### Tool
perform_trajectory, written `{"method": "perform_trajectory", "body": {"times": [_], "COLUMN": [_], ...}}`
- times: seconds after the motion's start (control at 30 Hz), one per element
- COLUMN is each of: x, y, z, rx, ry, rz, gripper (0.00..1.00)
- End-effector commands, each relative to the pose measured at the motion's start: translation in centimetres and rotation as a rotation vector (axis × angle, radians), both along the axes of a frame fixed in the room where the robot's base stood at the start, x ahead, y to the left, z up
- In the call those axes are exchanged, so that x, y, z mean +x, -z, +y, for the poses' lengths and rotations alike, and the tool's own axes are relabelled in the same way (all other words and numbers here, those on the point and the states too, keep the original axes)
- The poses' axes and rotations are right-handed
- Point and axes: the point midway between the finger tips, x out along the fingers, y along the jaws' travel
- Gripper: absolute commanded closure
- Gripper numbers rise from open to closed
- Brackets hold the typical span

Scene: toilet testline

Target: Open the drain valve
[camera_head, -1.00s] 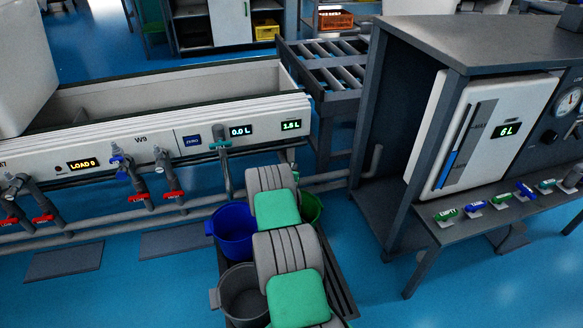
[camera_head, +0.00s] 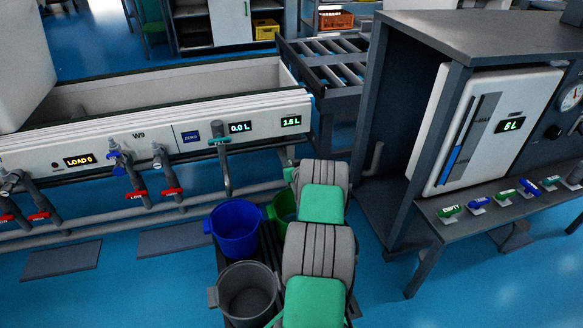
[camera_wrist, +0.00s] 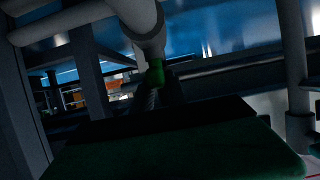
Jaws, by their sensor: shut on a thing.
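The drain valve (camera_wrist: 155,72) shows in the wrist view as a green part at the lower end of a grey pipe, below the trough. My gripper (camera_wrist: 160,112) is a dark shape low in the wrist view, close under this green part. It is shut on the valve, though its fingertips and the exact contact are too dark to make out. In the head view my grey and green arm reaches up to the trough's right end and hides the valve and most of the gripper. The trough (camera_head: 180,97) has displays reading 0.0 L and 1.6 L.
A teal-handled tap (camera_head: 220,141) stands left of my arm at the trough's front. A blue bucket (camera_head: 236,228), a grey bucket (camera_head: 246,290) and a partly hidden green bucket (camera_head: 282,204) stand by my arm. A dark bench (camera_head: 470,225) with a 6 L display is on the right.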

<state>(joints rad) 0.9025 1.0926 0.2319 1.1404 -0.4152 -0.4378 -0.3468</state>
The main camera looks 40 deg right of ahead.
Motion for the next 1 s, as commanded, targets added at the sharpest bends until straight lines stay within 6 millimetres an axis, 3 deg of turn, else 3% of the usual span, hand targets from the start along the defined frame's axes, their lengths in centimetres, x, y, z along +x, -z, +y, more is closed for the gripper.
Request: {"method": "perform_trajectory", "body": {"times": [0.4,0.43,0.67,1.0], "x": [-0.36,-0.36,-0.07,-0.69], "y": [0.37,0.37,0.25,-0.5], "z": [-0.14,-0.14,0.08,0.43], "rx": [0.003,0.003,0.002,0.003], "ry": [-0.003,-0.003,-0.007,-0.007], "rz": [0.008,0.008,0.006,0.003], "gripper": [1.0,0.79,0.61,0.6]}}
